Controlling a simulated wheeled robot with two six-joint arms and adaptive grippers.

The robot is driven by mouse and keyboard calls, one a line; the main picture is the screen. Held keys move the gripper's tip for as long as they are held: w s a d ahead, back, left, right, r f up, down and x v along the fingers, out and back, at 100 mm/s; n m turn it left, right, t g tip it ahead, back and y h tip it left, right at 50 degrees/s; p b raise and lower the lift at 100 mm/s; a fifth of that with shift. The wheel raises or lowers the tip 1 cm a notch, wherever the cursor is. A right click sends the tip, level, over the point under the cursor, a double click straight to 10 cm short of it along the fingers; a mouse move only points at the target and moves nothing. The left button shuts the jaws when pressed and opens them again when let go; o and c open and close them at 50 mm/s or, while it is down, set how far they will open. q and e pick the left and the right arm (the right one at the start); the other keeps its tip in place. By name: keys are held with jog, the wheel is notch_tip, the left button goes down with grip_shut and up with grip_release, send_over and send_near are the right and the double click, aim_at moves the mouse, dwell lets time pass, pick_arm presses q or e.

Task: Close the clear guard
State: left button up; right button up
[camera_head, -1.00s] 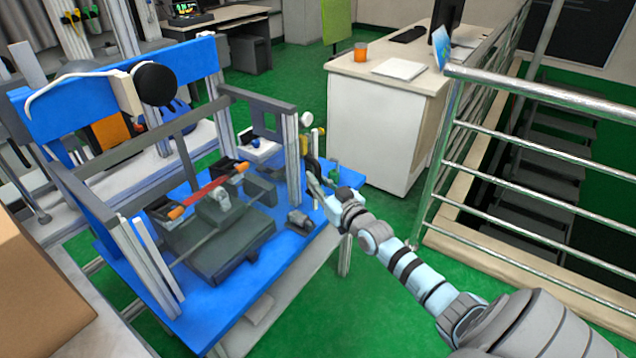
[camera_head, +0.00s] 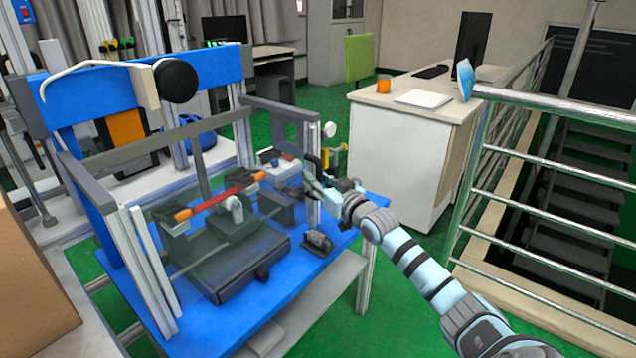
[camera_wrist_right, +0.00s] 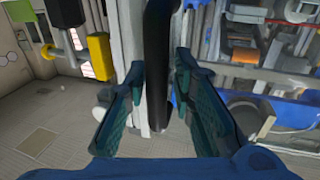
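The clear guard (camera_head: 200,228) is a faint see-through panel at the front of the blue-and-grey drop tower frame (camera_head: 95,210) in the head view. The tower's dark base and red bar show through it, and its exact edges and angle are hard to tell. My right gripper (camera_head: 322,184) is at the frame's right front upright. In the right wrist view my right gripper (camera_wrist_right: 162,112) has its fingers spread, with a black upright bar (camera_wrist_right: 157,60) between them. Gaps show on both sides of the bar. My left gripper is not in view.
A small dark block (camera_head: 318,243) sits on the blue tower table (camera_head: 290,275). A cardboard box (camera_head: 35,275) stands at the left. A white desk (camera_head: 400,150) and metal railing (camera_head: 480,190) stand at the right. Green floor between the tower and railing is clear.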

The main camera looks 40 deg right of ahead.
aim_at(309, 137)
jog(key=shift+o, duration=0.5)
jog(key=shift+f, duration=0.1)
notch_tip(309, 137, up, 10)
jog(key=shift+r, duration=0.15)
